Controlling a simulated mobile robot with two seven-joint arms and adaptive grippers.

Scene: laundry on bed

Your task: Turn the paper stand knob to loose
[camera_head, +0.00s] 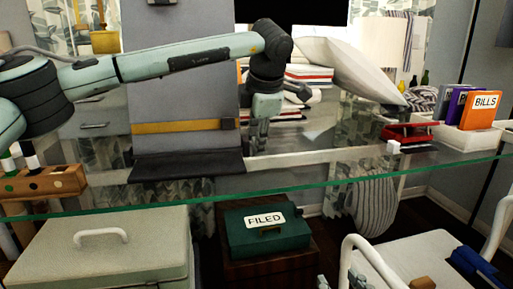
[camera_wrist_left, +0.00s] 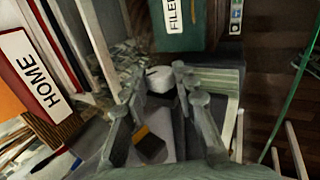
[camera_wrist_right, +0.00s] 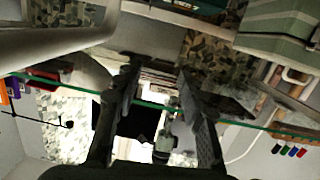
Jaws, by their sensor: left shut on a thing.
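The paper stand (camera_head: 185,75) is an upright grey-blue board with a dark lower ledge and a yellow band (camera_head: 175,127) across it. My left gripper (camera_head: 258,140) points down just right of the board's edge, near the band's end. In the left wrist view, a pale rounded knob (camera_wrist_left: 160,78) sits between the fingertips of my left gripper (camera_wrist_left: 159,84), which is shut on it. Part of the knob is hidden by the fingers; its turn angle cannot be told. My right gripper (camera_wrist_right: 159,72) is open and empty in the right wrist view, away from the stand.
The glass desk edge (camera_head: 300,175) runs across the front. An orange "BILLS" box (camera_head: 480,111) and a red stapler-like object (camera_head: 407,135) stand right. A wooden holder (camera_head: 45,183) is at left. Below are a green "FILED" box (camera_head: 266,240) and a pale case (camera_head: 100,250).

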